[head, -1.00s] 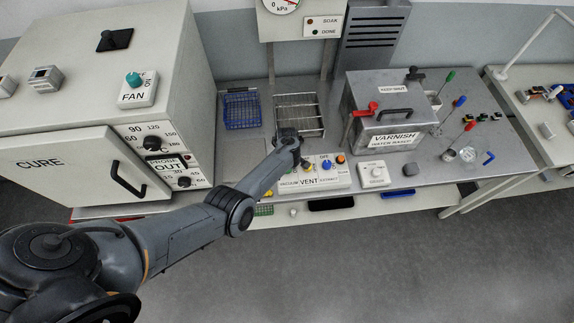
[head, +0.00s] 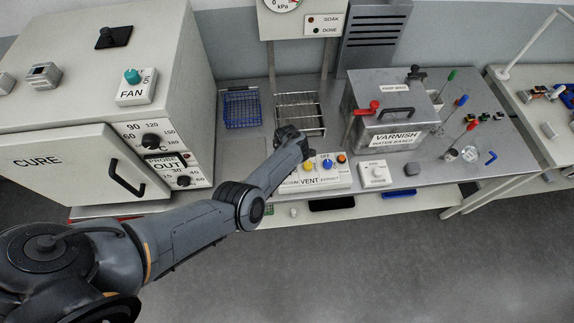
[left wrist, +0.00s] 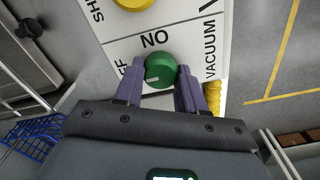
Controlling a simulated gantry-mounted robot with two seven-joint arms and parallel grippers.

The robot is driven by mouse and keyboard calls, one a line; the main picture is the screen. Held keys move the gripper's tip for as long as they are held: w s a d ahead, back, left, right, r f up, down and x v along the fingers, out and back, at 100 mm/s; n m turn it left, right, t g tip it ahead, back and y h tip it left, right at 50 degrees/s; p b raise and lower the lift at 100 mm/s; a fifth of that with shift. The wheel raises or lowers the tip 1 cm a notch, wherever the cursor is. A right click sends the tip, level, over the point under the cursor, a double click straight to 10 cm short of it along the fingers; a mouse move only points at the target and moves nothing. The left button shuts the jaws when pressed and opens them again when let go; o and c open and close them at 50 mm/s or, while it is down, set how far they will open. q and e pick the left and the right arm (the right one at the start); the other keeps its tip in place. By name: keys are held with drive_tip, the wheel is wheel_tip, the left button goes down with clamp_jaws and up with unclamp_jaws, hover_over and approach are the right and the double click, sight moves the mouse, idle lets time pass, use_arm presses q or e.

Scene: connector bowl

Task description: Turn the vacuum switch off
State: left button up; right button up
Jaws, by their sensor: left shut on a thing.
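The vacuum switch (left wrist: 159,66) is a round green knob with a pale mark on its face, in the left wrist view. It sits on a white panel (left wrist: 118,47) printed VACUUM, with ON and a partly hidden OFF beside the knob. My left gripper (left wrist: 162,78) is shut on the knob, one purple finger on each side. I cannot tell for sure which label the mark points at. In the head view my arm hides the knob; the rest of the white control box (head: 338,181) shows to the right. My right gripper is out of view.
A yellow knob (head: 308,166), a blue knob (head: 327,163) and an orange knob (head: 342,158) are on the same box. A wire rack (head: 300,118) and a blue basket (head: 241,108) stand behind. The oven's CURE door (head: 70,165) is at left, the varnish tank (head: 385,112) at right.

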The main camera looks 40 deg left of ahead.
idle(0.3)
use_arm(q)
drive_tip(key=o, duration=1.1)
drive_tip(key=shift+c, duration=0.2)
wheel_tip(320, 180, up, 11)
drive_tip(key=p, duration=0.3)
drive_tip(key=shift+p, duration=0.4)
drive_tip(key=shift+f, duration=0.15)
